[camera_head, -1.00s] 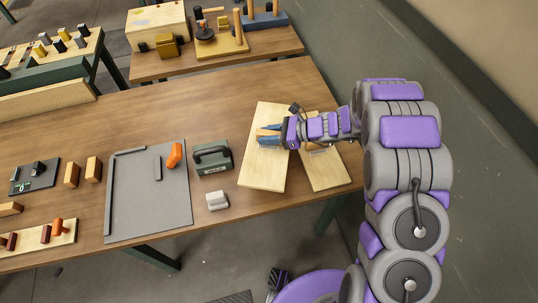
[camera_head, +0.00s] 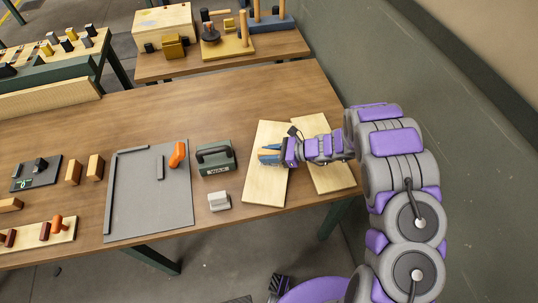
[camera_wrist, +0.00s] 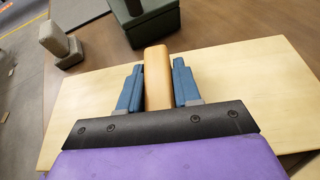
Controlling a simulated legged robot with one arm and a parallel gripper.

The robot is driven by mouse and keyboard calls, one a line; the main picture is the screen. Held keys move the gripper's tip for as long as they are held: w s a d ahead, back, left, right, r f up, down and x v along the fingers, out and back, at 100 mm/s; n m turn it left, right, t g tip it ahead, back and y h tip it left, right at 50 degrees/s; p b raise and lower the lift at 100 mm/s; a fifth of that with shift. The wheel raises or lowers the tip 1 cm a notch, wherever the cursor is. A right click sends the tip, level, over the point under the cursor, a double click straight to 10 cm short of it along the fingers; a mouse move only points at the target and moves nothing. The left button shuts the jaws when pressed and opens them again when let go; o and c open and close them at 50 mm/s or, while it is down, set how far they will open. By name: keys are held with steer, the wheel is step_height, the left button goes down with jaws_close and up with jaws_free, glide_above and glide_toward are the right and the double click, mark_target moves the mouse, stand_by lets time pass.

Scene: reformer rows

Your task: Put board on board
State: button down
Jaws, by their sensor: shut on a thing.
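Two pale wooden boards lie near the table's right end: a left board (camera_head: 263,187) and a right board (camera_head: 334,178). My gripper (camera_head: 268,153) is over the left board, reaching across the right board from the right. In the wrist view, my gripper (camera_wrist: 157,85) is shut on an orange-brown wooden handle block (camera_wrist: 157,68) between its blue fingers. The left board (camera_wrist: 235,68) spreads flat beneath the block. The boards are side by side, close at their far ends, not stacked. I cannot tell whether the left board touches the table.
A dark green box with a handle (camera_head: 215,159) and a small grey block (camera_head: 219,201) stand left of the boards. A grey mat (camera_head: 135,205) with an orange item (camera_head: 178,154) lies further left. The wooden table (camera_head: 225,105) is clear behind. A wall (camera_head: 440,90) is close on the right.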

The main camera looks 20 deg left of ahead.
steer(key=c, duration=1.2)
jaws_free()
steer(key=shift+s+a+f, duration=0.15)
steer(key=shift+a+f, duration=0.15)
steer(key=shift+a, duration=0.05)
steer(key=shift+o, duration=0.5)
steer(key=shift+a+f, duration=0.15)
steer(key=shift+a, duration=0.1)
steer(key=o, duration=0.3)
steer(key=shift+a, duration=0.25)
steer(key=p+v, duration=0.2)
steer(key=v, duration=1.1)
steer(key=shift+d, duration=0.15)
